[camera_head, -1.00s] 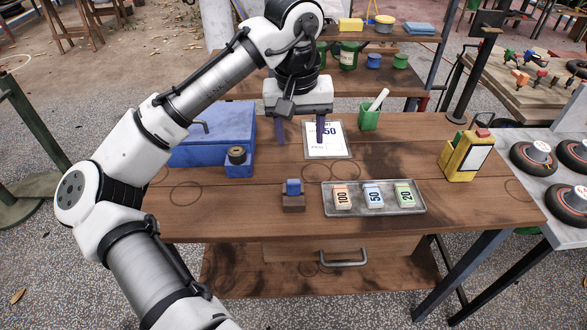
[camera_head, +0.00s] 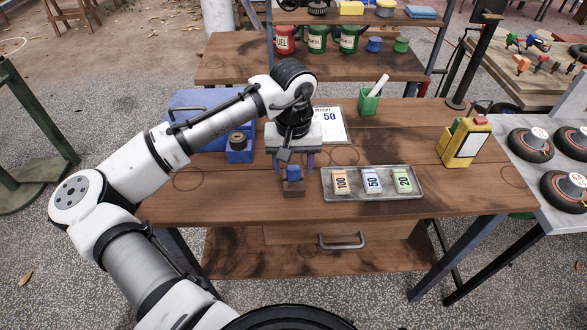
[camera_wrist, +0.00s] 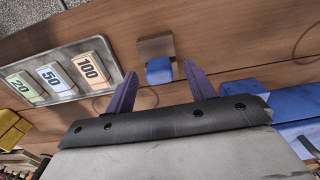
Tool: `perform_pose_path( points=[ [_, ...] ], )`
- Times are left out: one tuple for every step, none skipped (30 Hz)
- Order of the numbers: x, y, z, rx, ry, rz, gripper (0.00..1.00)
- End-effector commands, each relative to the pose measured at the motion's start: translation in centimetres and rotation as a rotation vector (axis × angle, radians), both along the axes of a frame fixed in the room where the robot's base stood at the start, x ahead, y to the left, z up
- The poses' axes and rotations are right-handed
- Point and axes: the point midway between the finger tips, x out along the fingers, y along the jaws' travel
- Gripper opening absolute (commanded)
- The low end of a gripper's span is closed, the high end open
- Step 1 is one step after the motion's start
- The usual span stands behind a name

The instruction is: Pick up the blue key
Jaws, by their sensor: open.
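The blue key (camera_head: 294,173) is a small blue block standing on a brown wooden base (camera_head: 293,188) near the front middle of the table. In the wrist view the blue key (camera_wrist: 159,70) shows against its wooden base (camera_wrist: 156,46), ahead of my fingertips and between their lines. My gripper (camera_head: 294,168) is over the table with its purple fingers pointing down, apart and empty, close behind the key in the head view. In the wrist view my gripper (camera_wrist: 161,80) is open. I cannot tell the exact height of the fingertips against the key.
A grey tray (camera_head: 373,194) with tiles marked 100, 50 and 20 lies right of the key. A blue box (camera_head: 185,108) and a small blue holder (camera_head: 239,154) are to the left.

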Motion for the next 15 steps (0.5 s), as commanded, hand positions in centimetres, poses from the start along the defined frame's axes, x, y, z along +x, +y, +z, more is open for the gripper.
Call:
perform_pose_path(
  points=[
    [-0.1, 0.0, -0.6, 0.000, 0.002, 0.000, 0.55],
    [-0.1, 0.0, -0.9, 0.000, 0.002, 0.000, 0.55],
    [-0.1, 0.0, -1.2, 0.000, 0.001, 0.000, 0.55],
    [-0.1, -0.1, -1.4, -0.001, 0.000, 0.000, 0.55],
    [-0.1, -0.1, -1.5, -0.001, 0.000, -0.001, 0.55],
    [-0.1, -0.1, -1.6, -0.001, 0.000, -0.001, 0.55],
    [-0.1, -0.1, -1.7, -0.001, 0.000, -0.001, 0.55],
    [-0.1, -0.1, -1.7, -0.001, 0.000, -0.001, 0.55],
    [-0.1, -0.1, -1.7, -0.001, 0.000, -0.001, 0.55],
    [-0.1, -0.1, -1.7, -0.001, 0.000, -0.001, 0.55],
    [-0.1, -0.1, -1.7, -0.001, 0.000, -0.001, 0.55],
    [-0.1, -0.1, -1.7, -0.001, 0.000, -0.001, 0.52],
    [-0.1, -0.1, -1.6, -0.001, 0.000, -0.001, 0.48],
    [-0.1, -0.1, -1.6, -0.001, 0.000, -0.001, 0.44],
    [-0.1, -0.1, -1.6, -0.001, 0.000, -0.001, 0.39]
  ],
)
